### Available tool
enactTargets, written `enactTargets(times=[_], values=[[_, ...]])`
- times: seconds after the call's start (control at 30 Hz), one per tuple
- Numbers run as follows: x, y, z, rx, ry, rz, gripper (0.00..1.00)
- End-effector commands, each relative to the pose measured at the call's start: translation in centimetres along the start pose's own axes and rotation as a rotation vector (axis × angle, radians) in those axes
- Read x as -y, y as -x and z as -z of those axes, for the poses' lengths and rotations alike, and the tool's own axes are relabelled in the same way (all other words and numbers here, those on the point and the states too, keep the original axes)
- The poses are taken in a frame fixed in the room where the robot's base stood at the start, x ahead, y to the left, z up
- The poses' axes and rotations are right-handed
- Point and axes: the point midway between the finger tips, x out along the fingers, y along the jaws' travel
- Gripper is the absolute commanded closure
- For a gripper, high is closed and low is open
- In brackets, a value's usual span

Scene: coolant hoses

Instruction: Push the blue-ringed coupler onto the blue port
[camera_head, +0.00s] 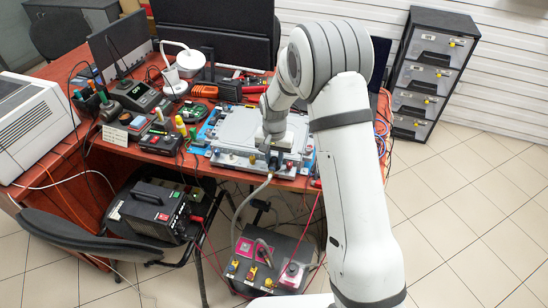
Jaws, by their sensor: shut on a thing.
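My gripper (274,156) is at the front edge of a pale metal plate assembly (237,128) on the red-brown desk. It is shut on a dark coupler at the end of a grey hose (252,192). The hose hangs from it and curves down to a dark box on the floor. The coupler's ring colour is too small to make out. I cannot tell whether the coupler touches a port. My arm hides the plate's right part.
The dark box (275,262) with yellow fittings stands on the floor below. A black power unit (155,211) and a chair (75,240) are at left. Tools and instruments crowd the desk's left. A drawer cabinet (433,75) stands back right; the floor at right is clear.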

Motion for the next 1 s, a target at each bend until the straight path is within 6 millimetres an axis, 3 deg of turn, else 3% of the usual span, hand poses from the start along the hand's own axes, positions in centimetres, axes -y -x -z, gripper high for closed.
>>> enactTargets(times=[0.13,0.53,1.0], values=[[0.0,0.0,0.0,0.0,0.0,0.0,0.99],[0.0,0.3,0.0,-0.001,0.0,0.0,0.99],[0.0,2.7,0.0,-0.001,0.0,0.001,0.99]])
